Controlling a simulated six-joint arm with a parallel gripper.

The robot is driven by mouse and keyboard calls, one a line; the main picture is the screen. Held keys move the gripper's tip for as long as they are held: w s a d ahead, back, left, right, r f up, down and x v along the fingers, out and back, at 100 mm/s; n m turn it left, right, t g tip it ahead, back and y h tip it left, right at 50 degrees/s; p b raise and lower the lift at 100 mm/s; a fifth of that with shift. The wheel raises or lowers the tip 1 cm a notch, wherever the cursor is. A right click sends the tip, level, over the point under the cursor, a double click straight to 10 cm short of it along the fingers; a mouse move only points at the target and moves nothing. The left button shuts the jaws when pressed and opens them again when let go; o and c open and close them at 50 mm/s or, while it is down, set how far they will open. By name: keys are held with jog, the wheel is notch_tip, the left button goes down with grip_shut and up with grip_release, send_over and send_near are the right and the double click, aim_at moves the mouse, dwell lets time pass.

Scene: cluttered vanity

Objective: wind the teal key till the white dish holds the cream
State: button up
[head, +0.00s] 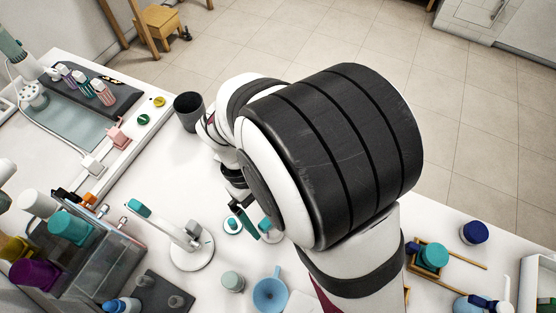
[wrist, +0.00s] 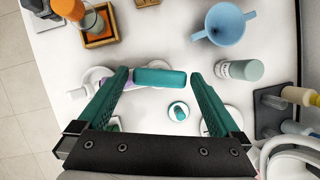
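A teal bar-shaped piece (wrist: 160,77), which looks like the key, lies between my gripper's (wrist: 159,76) fingertips in the wrist view. My gripper is open, with a small gap showing at each end of the bar. A lavender piece (wrist: 113,92) shows partly behind the left finger. I cannot tell whether the teal centre is cream. In the head view my arm hides most of the key area.
A blue funnel (head: 270,290) and a pale green jar (head: 232,281) stand close by. A white stand with a teal tip (head: 189,246) is to the left. A dark cup (head: 188,110) stands behind. Wooden holders (head: 430,258) are at right. White table is bare at middle left.

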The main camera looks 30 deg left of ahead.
jog(key=v, duration=1.5)
jog(key=shift+a+r, duration=0.2)
jog(key=shift+r, duration=0.15)
jog(key=shift+w, duration=0.1)
jog(key=d+m+y, duration=0.4)
jog(key=d+m, duration=0.9)
jog(key=d, duration=0.7)
jog(key=s+d+f+m+t+y, duration=0.1)
jog(key=s+d+f+m+y, duration=0.1)
jog(key=m, duration=0.5)
jog(key=s+d+f, duration=0.1)
jog(key=s+d, duration=0.1)
jog(key=s, duration=0.1)
jog(key=shift+s+d, duration=0.25)
